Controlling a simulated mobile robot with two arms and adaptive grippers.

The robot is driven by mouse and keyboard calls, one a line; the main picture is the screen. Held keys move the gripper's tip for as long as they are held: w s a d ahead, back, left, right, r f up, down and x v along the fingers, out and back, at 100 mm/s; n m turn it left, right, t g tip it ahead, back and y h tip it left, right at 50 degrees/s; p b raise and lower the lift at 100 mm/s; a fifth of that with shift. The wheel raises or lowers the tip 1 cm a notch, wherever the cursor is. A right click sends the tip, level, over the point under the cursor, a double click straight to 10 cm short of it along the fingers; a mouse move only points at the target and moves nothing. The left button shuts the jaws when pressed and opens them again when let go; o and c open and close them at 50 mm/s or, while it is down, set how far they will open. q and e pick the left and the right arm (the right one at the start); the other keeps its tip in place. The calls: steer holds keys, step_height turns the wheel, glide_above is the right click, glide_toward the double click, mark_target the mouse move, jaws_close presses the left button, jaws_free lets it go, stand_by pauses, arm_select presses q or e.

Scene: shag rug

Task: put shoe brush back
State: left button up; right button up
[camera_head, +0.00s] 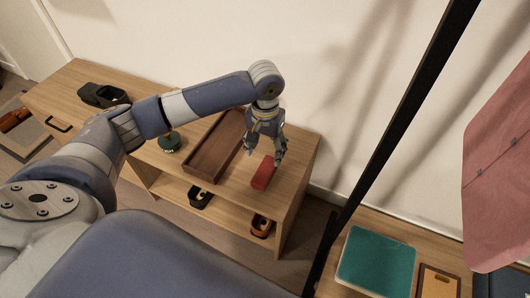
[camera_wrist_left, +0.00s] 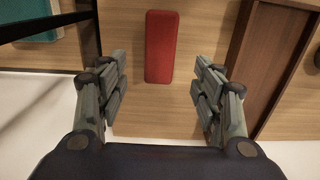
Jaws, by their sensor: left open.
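A red oblong block (camera_head: 263,173), perhaps the shoe brush, lies on the wooden bench top (camera_head: 305,148) near its right end. No bristles show. A brown wooden tray (camera_head: 205,163) lies just left of it. My left gripper (camera_head: 266,152) is above the block, pointing down, open and empty. In the left wrist view the red block (camera_wrist_left: 161,46) lies in line with the gap between the spread fingers (camera_wrist_left: 161,88), apart from both. The tray (camera_wrist_left: 272,55) is at the right there. My right gripper is out of view.
A green-lidded round tin (camera_head: 169,142) and a black holder (camera_head: 103,95) stand farther left on the bench. Shoes (camera_head: 262,225) sit on its lower shelf. A dark upright post (camera_head: 385,140) and a teal box (camera_head: 376,260) are at the right. A wall runs behind.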

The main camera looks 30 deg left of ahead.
arm_select(q)
steer(key=s+d+f+m, duration=0.1)
steer(key=d, duration=0.1)
steer(key=s+d+f+m+h, duration=0.1)
steer(key=s+d+f, duration=0.1)
steer(key=d, duration=0.1)
steer(key=s+d+f, duration=0.1)
steer(key=d+f, duration=0.1)
steer(key=d, duration=0.1)
steer(key=shift+s+d+m+t, duration=0.2)
steer(key=shift+s+m+t, duration=0.2)
steer(key=s+d+f+t+h, duration=0.2)
steer(key=s+d+f, duration=0.15)
steer(key=s, duration=0.65)
steer(key=s+a+f+y, duration=0.1)
steer(key=s+a+y, duration=0.1)
steer(key=s+a, duration=0.5)
steer(key=shift+a+t+y, duration=0.3)
steer(key=shift+a+y, duration=0.1)
steer(key=shift+a, duration=0.15)
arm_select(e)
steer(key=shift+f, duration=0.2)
arm_select(q)
steer(key=shift+s+f, duration=0.1)
steer(key=shift+f, duration=0.05)
